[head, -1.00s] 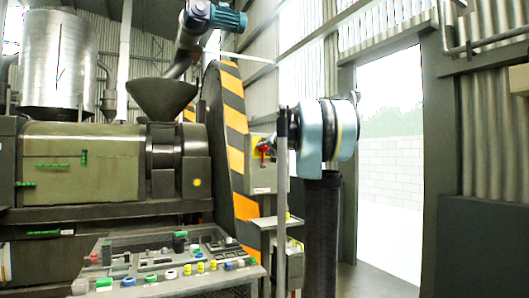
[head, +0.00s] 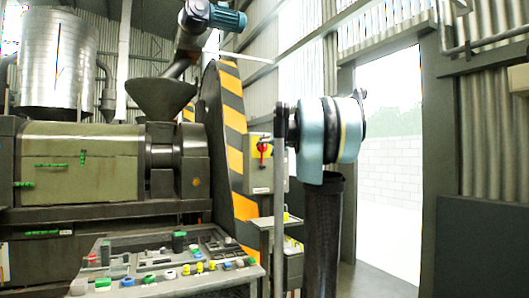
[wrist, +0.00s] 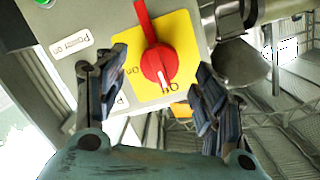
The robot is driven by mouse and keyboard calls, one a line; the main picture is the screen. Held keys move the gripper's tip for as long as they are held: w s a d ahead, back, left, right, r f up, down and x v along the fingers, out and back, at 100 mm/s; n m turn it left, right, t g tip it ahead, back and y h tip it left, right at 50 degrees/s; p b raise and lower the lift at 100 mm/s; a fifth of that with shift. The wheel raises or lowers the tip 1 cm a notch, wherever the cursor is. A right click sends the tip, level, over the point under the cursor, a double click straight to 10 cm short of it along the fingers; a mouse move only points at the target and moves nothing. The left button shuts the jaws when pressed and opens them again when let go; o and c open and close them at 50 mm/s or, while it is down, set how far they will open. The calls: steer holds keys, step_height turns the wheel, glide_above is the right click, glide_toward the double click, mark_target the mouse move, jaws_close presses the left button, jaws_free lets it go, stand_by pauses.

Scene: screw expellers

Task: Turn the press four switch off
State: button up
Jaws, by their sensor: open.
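A red rotary switch (wrist: 156,58) on a yellow plate (wrist: 187,33) fills the middle of the wrist view. Its long red handle points to the upper left, and a white mark shows at its lower end. Lettering on the plate is partly readable as "On" at the left. In the head view the red switch (head: 263,148) sits on a grey box (head: 262,178) beside the striped guard. My gripper (wrist: 161,65) is open, with one blue-grey finger on each side of the switch. No contact with the handle is visible. The fingers are not clear in the head view.
A "Power on" label (wrist: 72,43) and a green button (wrist: 43,2) lie left of the switch. A press (head: 85,165) with a hopper (head: 161,95) stands left, with a control panel (head: 165,265) in front. An open doorway (head: 390,160) is at the right.

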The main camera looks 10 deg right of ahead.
steer(key=v, duration=0.7)
steer(key=shift+s, duration=0.35)
steer(key=shift+d, duration=0.15)
steer(key=s+a+f+n+g, duration=0.2)
steer(key=s+a+f+g, duration=0.25)
steer(key=s+f, duration=0.7)
steer(key=s+a+f+n+g, duration=0.25)
steer(key=s+a+f, duration=0.5)
steer(key=f, duration=0.75)
steer(key=s+d+f+g+h, duration=0.2)
steer(key=s+d+f+g, duration=0.1)
steer(key=s+f, duration=1)
steer(key=s+d+f+m+g+h, duration=0.1)
steer(key=s+d+f+g+h, duration=0.2)
steer(key=s+f, duration=1)
step_height(320, 180, down, 3)
steer(key=d, duration=0.2)
steer(key=shift+s+d, duration=0.25)
steer(key=shift+d, duration=0.15)
